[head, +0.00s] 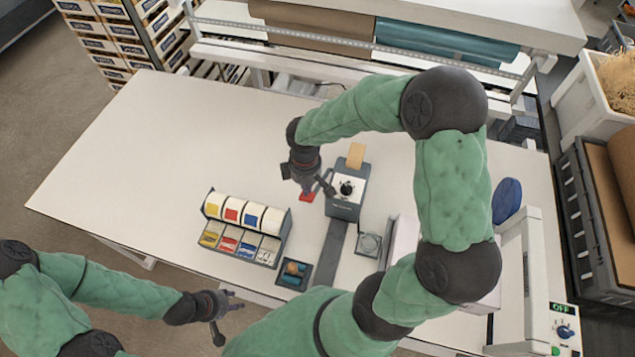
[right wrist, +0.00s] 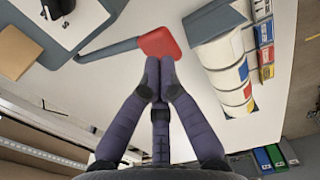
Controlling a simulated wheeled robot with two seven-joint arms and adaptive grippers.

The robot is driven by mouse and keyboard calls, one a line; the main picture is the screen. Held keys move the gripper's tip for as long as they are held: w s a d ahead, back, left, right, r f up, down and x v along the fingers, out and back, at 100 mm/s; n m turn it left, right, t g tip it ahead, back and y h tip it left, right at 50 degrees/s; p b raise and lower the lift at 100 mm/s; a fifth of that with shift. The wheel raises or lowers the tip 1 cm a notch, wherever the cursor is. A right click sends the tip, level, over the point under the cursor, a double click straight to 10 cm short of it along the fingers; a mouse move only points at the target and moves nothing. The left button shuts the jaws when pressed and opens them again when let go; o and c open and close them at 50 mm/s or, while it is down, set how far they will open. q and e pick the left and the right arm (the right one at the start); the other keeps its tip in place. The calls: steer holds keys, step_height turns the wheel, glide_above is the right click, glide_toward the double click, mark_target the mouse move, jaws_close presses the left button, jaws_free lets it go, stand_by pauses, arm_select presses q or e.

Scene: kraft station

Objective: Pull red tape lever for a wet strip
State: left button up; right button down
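The tape dispenser (head: 345,209) is a dark grey box with a white top and black knob, standing mid-table. Its lever ends in a red paddle (head: 307,197) on the dispenser's left side. In the right wrist view the red paddle (right wrist: 160,43) sits on a grey arm (right wrist: 108,50). My right gripper (right wrist: 158,68) has its fingers together and empty, with the tips just beside the paddle; contact cannot be told. In the head view the right gripper (head: 316,188) is over the paddle and partly hides it. My left gripper (head: 223,313) is open and empty at the front edge.
A rack of coloured label rolls (head: 243,222) stands left of the dispenser. A small dark tray (head: 293,274) and a grey dish (head: 369,244) lie in front. A dark grey strip (head: 332,247) runs toward the front edge. The table's left side (head: 130,160) is clear.

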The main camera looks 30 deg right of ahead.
steer(key=shift+f, duration=0.1)
steer(key=shift+f+b, duration=1.95)
steer(key=shift+f, duration=0.3)
steer(key=shift+f+b, duration=1.9)
steer(key=shift+f, duration=0.4)
steer(key=shift+f, duration=0.2)
